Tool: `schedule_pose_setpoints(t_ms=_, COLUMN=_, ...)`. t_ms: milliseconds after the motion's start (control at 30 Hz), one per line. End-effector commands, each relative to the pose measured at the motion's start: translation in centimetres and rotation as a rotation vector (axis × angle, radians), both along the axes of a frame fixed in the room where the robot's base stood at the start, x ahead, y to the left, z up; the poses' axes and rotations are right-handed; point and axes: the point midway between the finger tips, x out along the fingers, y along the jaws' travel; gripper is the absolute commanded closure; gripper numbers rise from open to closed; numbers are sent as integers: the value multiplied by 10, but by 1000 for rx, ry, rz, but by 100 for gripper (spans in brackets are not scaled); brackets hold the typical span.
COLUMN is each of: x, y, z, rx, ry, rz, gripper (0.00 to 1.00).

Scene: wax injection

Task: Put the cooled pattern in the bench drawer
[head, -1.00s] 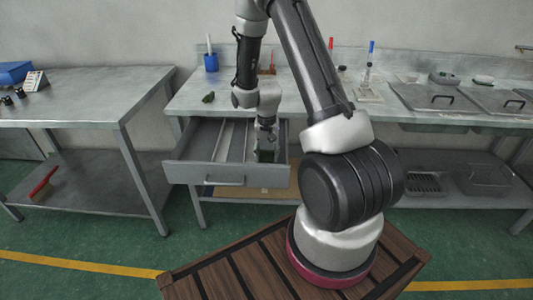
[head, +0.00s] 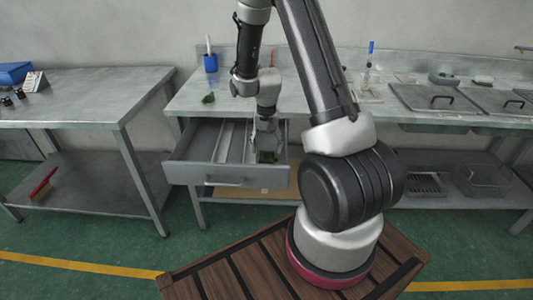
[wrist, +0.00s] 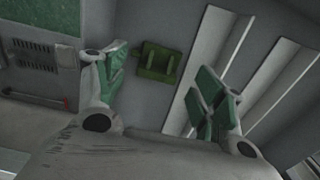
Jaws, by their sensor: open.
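The bench drawer (head: 222,180) is pulled open under the middle bench. A small green block, which looks like the pattern (wrist: 157,63), lies on the drawer floor in the wrist view, beside a pale divider. In the head view a dark green patch (head: 266,157) shows just below my gripper; I cannot tell there whether it is the block or the finger pads. My gripper (head: 265,142) points down over the right part of the drawer. In the wrist view my gripper (wrist: 160,78) has its green-padded fingers spread apart, with the block between and beyond them, clear of both.
Pale dividers (wrist: 215,55) run along the drawer. A dark green piece (head: 208,98) and a blue cup (head: 210,62) stand on the bench above. Lidded metal basins (head: 435,98) are to the right. A separate table (head: 80,95) stands left with a floor gap between.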

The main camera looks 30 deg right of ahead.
Motion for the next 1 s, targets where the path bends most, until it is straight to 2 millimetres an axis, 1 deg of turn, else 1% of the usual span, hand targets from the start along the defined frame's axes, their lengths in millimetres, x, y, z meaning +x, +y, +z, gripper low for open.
schedule_pose_setpoints(t_ms=33, x=1, y=0, z=14, rx=0, ry=-6, rz=0, gripper=31)
schedule_pose_setpoints(t_ms=200, x=1, y=0, z=51, rx=0, ry=-6, rz=0, gripper=31)
schedule_pose_setpoints(t_ms=300, x=1, y=0, z=67, rx=0, ry=-4, rz=0, gripper=31)
schedule_pose_setpoints(t_ms=467, x=0, y=0, z=83, rx=-1, ry=-4, rz=4, gripper=31)
schedule_pose_setpoints(t_ms=533, x=-3, y=2, z=97, rx=-2, ry=-17, rz=17, gripper=31)
schedule_pose_setpoints(t_ms=567, x=-5, y=3, z=106, rx=-3, ry=-24, rz=27, gripper=31)
schedule_pose_setpoints(t_ms=633, x=-14, y=7, z=134, rx=-6, ry=-51, rz=64, gripper=31)
schedule_pose_setpoints(t_ms=667, x=-20, y=9, z=148, rx=-9, ry=-64, rz=85, gripper=31)
schedule_pose_setpoints(t_ms=700, x=-29, y=12, z=168, rx=-12, ry=-85, rz=114, gripper=31)
schedule_pose_setpoints(t_ms=733, x=-37, y=15, z=183, rx=-15, ry=-100, rz=139, gripper=31)
schedule_pose_setpoints(t_ms=800, x=-60, y=20, z=216, rx=-23, ry=-137, rz=198, gripper=31)
schedule_pose_setpoints(t_ms=867, x=-81, y=25, z=241, rx=-31, ry=-168, rz=250, gripper=31)
schedule_pose_setpoints(t_ms=900, x=-96, y=28, z=256, rx=-37, ry=-189, rz=284, gripper=31)
schedule_pose_setpoints(t_ms=967, x=-120, y=32, z=275, rx=-46, ry=-219, rz=334, gripper=31)
schedule_pose_setpoints(t_ms=1000, x=-136, y=34, z=286, rx=-54, ry=-239, rz=367, gripper=31)
